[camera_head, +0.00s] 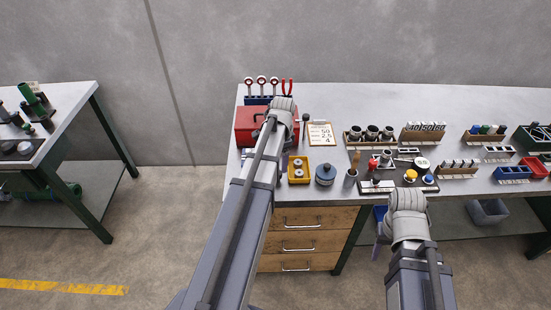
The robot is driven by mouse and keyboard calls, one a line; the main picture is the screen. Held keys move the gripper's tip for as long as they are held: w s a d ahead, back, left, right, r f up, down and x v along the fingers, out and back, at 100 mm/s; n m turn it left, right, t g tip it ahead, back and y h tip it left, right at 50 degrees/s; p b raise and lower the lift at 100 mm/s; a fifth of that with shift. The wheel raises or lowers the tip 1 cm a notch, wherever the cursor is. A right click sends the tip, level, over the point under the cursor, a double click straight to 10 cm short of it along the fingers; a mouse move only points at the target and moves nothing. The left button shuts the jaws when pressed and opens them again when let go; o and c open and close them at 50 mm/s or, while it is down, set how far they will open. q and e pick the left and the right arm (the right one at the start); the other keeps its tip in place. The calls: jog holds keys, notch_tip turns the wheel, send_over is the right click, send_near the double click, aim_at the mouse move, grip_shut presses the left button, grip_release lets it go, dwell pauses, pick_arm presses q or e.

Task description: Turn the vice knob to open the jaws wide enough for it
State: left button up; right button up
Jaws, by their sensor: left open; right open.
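My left gripper (284,104) is open at the end of the long arm, over the back left of the workbench, beside the red toolbox. My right gripper (408,200) is open at the bench's front edge, just in front of the small coloured knobs. The wrists hide most of both grippers' fingers. A red knob (372,164), a yellow knob (410,175) and a blue knob (429,179) stand near the front of the bench. I cannot make out for certain which thing is the vice or its jaws; small metal parts lie around the knobs.
The workbench (350,95) holds a red toolbox (246,125), a yellow bin (298,171), a blue-grey canister (325,174), a white sign (321,134) and racks of small parts. A second bench (62,115) with green equipment stands at far left. Floor between the benches is clear.

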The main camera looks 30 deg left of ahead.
pick_arm(q)
jog(key=shift+w+a+r, duration=0.1)
jog(key=shift+w+a, duration=0.05)
jog(key=shift+a, duration=0.5)
notch_tip(320, 180, down, 8)
jog(key=b, duration=0.8)
jog(key=shift+r, duration=0.1)
grip_shut()
